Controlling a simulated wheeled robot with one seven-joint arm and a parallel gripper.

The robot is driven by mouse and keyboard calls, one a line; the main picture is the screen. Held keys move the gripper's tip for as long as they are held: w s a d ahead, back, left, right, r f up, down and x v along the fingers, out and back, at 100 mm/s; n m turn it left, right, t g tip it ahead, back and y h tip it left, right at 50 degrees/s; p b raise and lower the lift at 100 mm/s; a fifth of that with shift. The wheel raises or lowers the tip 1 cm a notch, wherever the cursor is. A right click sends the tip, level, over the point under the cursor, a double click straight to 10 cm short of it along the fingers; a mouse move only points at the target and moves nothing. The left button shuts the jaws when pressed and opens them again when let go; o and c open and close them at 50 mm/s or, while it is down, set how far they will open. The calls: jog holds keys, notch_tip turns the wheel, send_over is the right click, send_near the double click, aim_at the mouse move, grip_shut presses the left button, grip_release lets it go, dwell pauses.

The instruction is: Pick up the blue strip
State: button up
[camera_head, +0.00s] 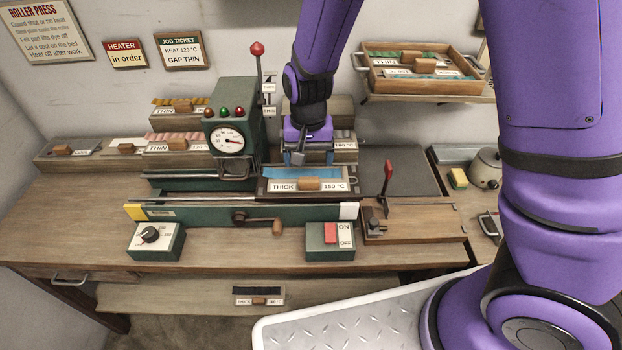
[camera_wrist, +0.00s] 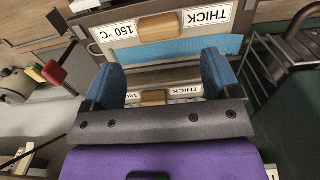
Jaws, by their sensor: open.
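The blue strip (camera_head: 301,172) lies flat in a dark carrier (camera_head: 262,187) with a wooden knob and a label reading THICK, 150 °C, on the green press bed. My gripper (camera_head: 307,158) is over the carrier, at the strip's far side, pointing down. In the wrist view, the blue strip (camera_wrist: 182,51) runs crosswise just beyond my open blue fingers (camera_wrist: 160,66), with nothing held between them. The carrier's label side lies past the strip there. I cannot tell whether the fingertips touch the strip.
The green press head (camera_head: 233,115) with its gauge stands close left of my gripper. A red-knobbed lever (camera_head: 387,172) rises at the right on a wooden block. Other labelled carriers sit on racks (camera_head: 178,145) behind. A wooden tray (camera_head: 418,68) is on the wall shelf.

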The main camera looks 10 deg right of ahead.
aim_at(309, 177)
jog(key=shift+f, duration=3.55)
jog(key=c, duration=1.1)
